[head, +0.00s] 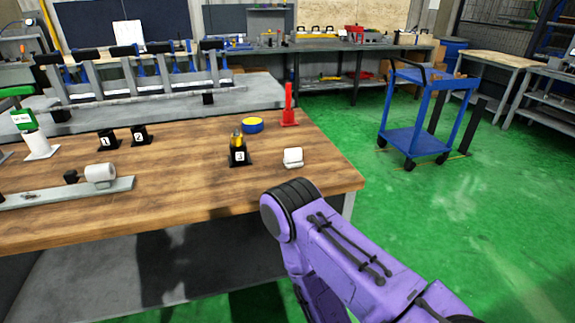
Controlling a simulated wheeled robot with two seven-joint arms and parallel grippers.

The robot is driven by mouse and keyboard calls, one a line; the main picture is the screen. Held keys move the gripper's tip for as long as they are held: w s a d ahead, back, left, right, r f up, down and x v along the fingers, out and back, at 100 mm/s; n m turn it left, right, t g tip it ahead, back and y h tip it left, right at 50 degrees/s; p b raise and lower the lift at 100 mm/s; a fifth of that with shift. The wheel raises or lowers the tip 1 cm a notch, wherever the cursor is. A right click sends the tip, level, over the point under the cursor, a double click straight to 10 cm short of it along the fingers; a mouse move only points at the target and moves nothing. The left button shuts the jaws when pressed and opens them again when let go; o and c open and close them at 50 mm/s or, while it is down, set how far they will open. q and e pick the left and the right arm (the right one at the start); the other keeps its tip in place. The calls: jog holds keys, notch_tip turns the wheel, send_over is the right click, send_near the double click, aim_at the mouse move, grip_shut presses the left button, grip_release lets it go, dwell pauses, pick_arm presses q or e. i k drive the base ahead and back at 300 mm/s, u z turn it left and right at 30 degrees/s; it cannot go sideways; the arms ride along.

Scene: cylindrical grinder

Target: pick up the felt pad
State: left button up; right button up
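A small white item (293,157), which looks like the felt pad, rests near the right end of the wooden workbench (190,182). I cannot tell its exact shape at this size. My purple right arm comes in from the lower right, and its black-ringed joint shows just in front of the bench's front edge, below the white item. Neither gripper is in view.
Left of the white item stands a black holder marked 3 (238,158) with a yellow-topped piece. Behind are a blue-and-yellow disc (252,125) and a red stand (289,108). A white cylinder on a grey bar (100,174) lies left. A blue cart (418,140) stands right on green floor.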

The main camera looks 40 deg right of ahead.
aim_at(293, 159)
jog(key=z, duration=1.45)
jog(key=i, duration=0.1)
jog(key=u, duration=0.2)
jog(key=k, duration=0.45)
jog(key=z, duration=0.4)
jog(key=i, duration=0.65)
jog(key=u, duration=0.4)
